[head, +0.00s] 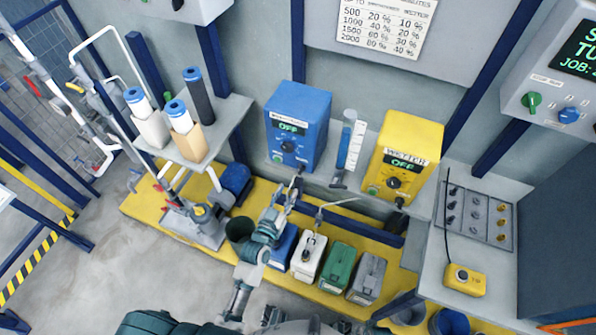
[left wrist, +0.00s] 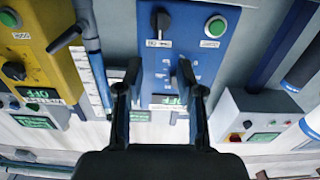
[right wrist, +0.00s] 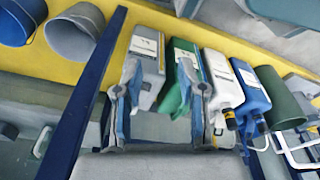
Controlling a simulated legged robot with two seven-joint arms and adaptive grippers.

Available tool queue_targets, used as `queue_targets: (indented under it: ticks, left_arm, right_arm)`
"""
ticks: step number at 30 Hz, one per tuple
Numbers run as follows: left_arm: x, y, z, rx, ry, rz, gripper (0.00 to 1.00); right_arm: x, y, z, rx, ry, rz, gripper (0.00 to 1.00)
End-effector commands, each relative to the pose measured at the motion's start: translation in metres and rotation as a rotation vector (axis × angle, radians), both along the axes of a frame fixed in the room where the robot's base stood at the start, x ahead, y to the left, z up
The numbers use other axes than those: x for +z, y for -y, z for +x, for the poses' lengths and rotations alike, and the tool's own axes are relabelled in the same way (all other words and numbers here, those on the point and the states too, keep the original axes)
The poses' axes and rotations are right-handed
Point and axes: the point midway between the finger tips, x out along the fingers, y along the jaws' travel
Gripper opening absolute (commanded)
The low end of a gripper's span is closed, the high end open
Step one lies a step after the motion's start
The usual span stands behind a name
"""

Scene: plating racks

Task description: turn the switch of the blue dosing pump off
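The blue dosing pump (head: 312,105) stands at the back centre. Its green display (head: 289,127) reads OFF. Below it are a dark round knob (head: 288,147) and a green button (head: 277,158). In the left wrist view, the blue panel (left wrist: 200,60) appears upside down, with a dark upright control (left wrist: 160,22) beside the green button (left wrist: 215,27). My left gripper (head: 293,185) is just below the pump front; its fingers (left wrist: 158,85) are apart and empty. Contact cannot be told. My right gripper (right wrist: 162,85) is open, empty, above the jugs.
A yellow pump (head: 425,135) stands to the right, its display also reading OFF. A clear tube (head: 345,145) is between the pumps. White (head: 308,262), green (head: 338,268) and grey (head: 367,275) jugs line the yellow platform (head: 245,265). A shelf with filter cylinders (head: 185,120) is left.

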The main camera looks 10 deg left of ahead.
Motion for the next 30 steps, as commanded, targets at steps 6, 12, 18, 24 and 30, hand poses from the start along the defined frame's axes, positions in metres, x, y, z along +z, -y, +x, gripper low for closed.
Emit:
queue_targets:
  ticks: [6,12,18,24,30]
  left_arm:
    - [-0.001,0.010,0.051,0.001,0.001,0.000,0.38]
    - [-0.001,0.016,0.081,0.001,0.000,0.001,0.38]
    - [0.000,0.018,0.093,0.001,0.000,0.001,0.38]
    - [0.000,0.018,0.094,0.001,0.000,0.001,0.38]
    - [0.000,0.018,0.093,0.001,0.000,0.001,0.00]
  right_arm:
    - [0.009,0.000,0.005,-0.001,0.004,0.000,0.40]
    - [0.019,-0.001,0.007,-0.002,0.006,0.001,0.40]
    - [0.024,-0.002,0.009,-0.003,0.011,0.003,0.40]
    - [0.024,-0.002,0.008,-0.003,0.006,0.002,0.40]
    - [0.024,-0.002,0.008,-0.003,0.006,0.002,0.40]
